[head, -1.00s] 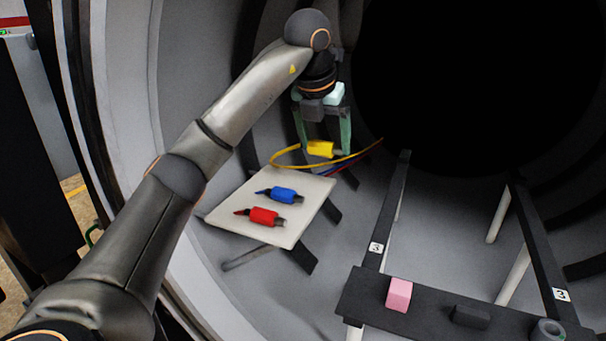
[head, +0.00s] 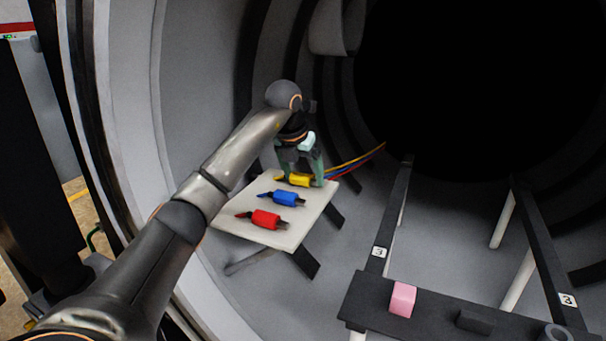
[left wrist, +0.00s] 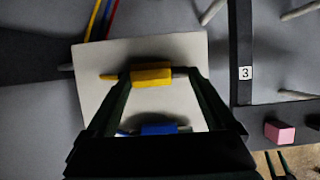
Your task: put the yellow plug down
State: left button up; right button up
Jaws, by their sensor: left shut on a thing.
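The yellow plug (head: 299,180) is at the far end of the pale board (head: 240,226), in line with the blue plug (head: 285,198) and the red plug (head: 265,219). My left gripper (head: 301,178) points down over the board and is shut on the yellow plug. In the left wrist view the yellow plug (left wrist: 152,75) lies between the fingertips, over the board (left wrist: 185,50). I cannot tell whether it touches the board. The blue plug (left wrist: 158,129) is partly hidden by the gripper there.
Yellow, red and blue cables (head: 355,163) run behind the board to the dark chamber. A dark rail frame with a crossbar (head: 430,312) stands to the right, bearing a pink block (head: 402,298). The curved furnace wall (head: 205,90) rises at left.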

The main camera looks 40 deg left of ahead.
pick_arm(q)
jog(key=o, duration=1.1)
jog(key=shift+f, duration=0.1)
jog(key=shift+c, duration=0.2)
jog(key=v, duration=1.2)
jog(key=shift+p, duration=0.45)
